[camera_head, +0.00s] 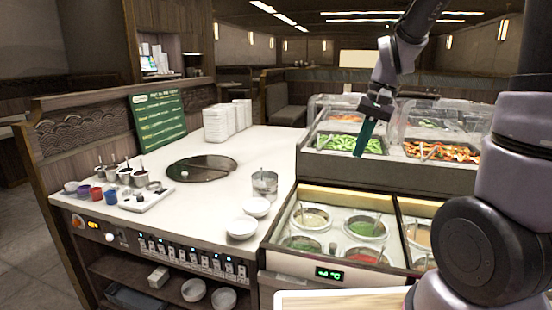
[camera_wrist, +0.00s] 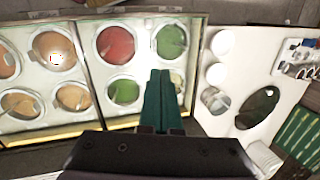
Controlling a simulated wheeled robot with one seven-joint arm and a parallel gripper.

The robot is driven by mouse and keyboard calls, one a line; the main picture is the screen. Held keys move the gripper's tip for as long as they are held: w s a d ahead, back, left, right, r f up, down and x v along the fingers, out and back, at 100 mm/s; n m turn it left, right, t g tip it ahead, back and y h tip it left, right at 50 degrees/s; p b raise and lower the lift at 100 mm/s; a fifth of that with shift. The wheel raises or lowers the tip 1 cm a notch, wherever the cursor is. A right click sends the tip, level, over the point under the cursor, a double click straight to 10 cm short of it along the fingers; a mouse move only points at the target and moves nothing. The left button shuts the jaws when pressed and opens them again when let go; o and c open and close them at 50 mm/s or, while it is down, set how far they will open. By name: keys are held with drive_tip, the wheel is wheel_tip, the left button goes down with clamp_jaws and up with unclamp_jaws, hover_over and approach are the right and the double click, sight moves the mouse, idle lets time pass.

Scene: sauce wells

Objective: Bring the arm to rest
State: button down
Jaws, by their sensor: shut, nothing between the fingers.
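My gripper (camera_head: 368,130) hangs from my arm at the upper right of the head view, in front of the raised food bins. Its green fingers are together with nothing between them. In the wrist view the gripper (camera_wrist: 160,75) points out over the sauce wells, with the closed fingers hiding part of a well behind them. Below the gripper in the head view is the sauce well unit (camera_head: 272,232), with several round wells of red, green and pale sauces. The gripper is apart from the wells and bins.
The white counter (camera_head: 220,150) holds a stack of white containers (camera_head: 222,122), a round dark plate (camera_head: 201,168), a metal cup (camera_head: 265,183), white bowls (camera_head: 241,227) and a small sauce tray (camera_head: 146,197). Clear-lidded bins (camera_head: 440,120) stand at the right. A green menu board (camera_head: 158,117) stands behind.

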drive_tip(key=s+d+r+t+h, duration=0.1)
drive_tip(key=s+d+r+t, duration=0.2)
drive_tip(key=s+r+t, duration=0.3)
drive_tip(key=s+r, duration=0.5)
drive_tip(key=r, duration=0.2)
drive_tip(key=shift+s+r+n+t, duration=0.15)
drive_tip(key=shift+s+n+t, duration=0.15)
drive_tip(key=shift+s+t, duration=0.1)
drive_tip(key=shift+w+d, duration=0.1)
idle(0.5)
